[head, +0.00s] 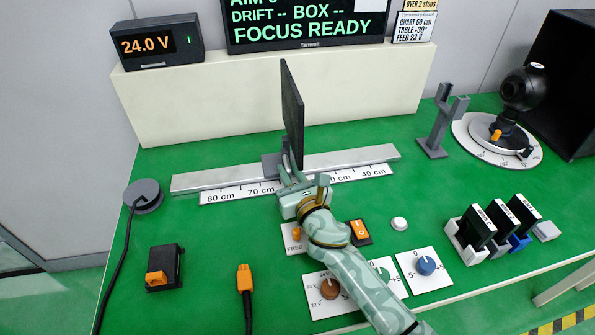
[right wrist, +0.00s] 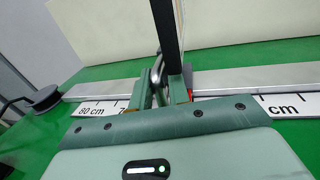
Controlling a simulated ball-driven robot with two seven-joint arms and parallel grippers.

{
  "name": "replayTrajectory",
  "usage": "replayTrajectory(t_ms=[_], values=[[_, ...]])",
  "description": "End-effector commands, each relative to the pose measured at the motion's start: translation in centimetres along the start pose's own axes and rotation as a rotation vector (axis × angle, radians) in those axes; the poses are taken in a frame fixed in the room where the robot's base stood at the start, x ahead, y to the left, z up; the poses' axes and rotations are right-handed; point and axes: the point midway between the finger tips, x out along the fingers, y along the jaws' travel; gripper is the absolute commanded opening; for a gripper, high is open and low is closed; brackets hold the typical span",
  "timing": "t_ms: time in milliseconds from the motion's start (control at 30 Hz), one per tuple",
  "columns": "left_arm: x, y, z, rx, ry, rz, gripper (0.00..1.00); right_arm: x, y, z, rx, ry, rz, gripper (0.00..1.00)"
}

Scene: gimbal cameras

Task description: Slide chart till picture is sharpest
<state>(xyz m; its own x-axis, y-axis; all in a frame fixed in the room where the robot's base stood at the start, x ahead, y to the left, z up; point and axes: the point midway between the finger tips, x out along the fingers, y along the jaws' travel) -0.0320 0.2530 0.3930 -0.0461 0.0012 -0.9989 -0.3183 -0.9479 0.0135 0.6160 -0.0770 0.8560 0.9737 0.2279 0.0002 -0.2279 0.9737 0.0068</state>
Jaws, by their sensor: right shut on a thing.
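The chart (head: 292,115) is a dark upright panel, seen nearly edge-on, on a carriage on the metal rail (head: 350,158). It also shows edge-on in the right wrist view (right wrist: 166,30). A white scale strip (head: 222,196) runs along the rail's front, with 80 cm at left and 40 cm at right. My right gripper (head: 288,168) is shut on the grip post (right wrist: 164,88) at the chart's foot, between those marks. It hides the scale beneath it. The screen (head: 305,25) reads FOCUS READY and DRIFT and BOX with dashes. My left gripper is out of view.
A camera (head: 521,90) stands on a round turntable (head: 470,138) at right, near a grey forked stand (head: 440,125). A card (head: 413,27) reads CHART 60 cm. The supply (head: 158,40) shows 24.0 V. Knobs (head: 425,266) and an orange switch (head: 360,230) lie near my right arm.

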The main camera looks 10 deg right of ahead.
Motion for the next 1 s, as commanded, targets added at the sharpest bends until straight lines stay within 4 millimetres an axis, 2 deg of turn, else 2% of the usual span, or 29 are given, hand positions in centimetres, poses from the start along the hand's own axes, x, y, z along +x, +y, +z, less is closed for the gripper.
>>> replayTrajectory(t_ms=[67,100,133,433,567,667,1000], values=[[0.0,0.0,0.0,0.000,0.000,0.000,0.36,-0.1,0.1,-0.1,-0.002,0.003,0.002,0.00],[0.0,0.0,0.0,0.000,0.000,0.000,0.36,-0.1,0.1,-0.2,-0.001,0.003,0.002,0.20],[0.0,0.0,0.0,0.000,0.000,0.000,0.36,-0.1,0.1,-0.1,-0.001,0.003,0.002,0.29],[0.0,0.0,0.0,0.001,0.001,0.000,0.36,-0.1,0.0,-0.1,0.000,0.001,0.001,0.29],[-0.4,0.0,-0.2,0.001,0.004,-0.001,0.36,-1.2,0.0,0.0,-0.001,0.002,0.001,0.29],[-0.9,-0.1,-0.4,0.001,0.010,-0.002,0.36,-3.2,0.0,0.1,-0.001,0.002,0.001,0.29],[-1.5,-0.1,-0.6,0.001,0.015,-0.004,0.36,-12.3,0.0,-0.2,0.001,0.005,0.002,0.29]])
